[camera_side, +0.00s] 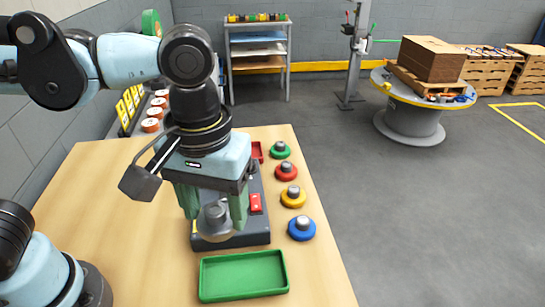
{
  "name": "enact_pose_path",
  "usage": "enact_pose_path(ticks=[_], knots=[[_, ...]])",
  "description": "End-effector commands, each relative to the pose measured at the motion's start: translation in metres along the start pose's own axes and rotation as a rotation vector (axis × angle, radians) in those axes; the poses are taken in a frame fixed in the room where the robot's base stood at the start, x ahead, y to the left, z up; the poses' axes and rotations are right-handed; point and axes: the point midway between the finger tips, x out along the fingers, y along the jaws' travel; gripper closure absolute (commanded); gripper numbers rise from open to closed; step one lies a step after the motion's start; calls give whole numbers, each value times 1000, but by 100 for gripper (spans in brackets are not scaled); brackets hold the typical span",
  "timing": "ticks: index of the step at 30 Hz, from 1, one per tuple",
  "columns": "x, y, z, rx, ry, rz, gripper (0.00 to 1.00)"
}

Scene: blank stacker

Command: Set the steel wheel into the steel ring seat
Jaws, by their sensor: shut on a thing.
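My gripper (213,222), with two green fingers, points down over a dark grey block (262,239) on the wooden table. It is shut on a grey steel wheel (216,218) with a short knob on top, held between the fingertips. The wheel appears over the front part of the block; whether it touches the block cannot be told. I cannot make out the steel ring seat; the gripper and wheel cover much of the block.
Green (280,151), red (286,172), yellow (293,197) and blue (301,229) wheels with grey knobs line the table's right edge. An empty green tray (284,272) lies in front of the block. A red switch (256,203) is on the block. Bare table lies left.

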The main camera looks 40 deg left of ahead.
Motion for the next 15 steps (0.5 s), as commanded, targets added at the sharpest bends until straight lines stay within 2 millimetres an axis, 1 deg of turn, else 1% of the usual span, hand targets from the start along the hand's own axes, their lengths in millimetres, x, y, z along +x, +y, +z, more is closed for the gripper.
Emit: enact_pose_path(ticks=[1, 5, 8, 15], knots=[[-1, -4, -1, -3, 0, 0, 82], [3, -11, -9, -5, 0, 0, 82], [13, -17, -25, -7, 0, 0, 82], [43, -33, -73, -8, 0, 0, 82]])
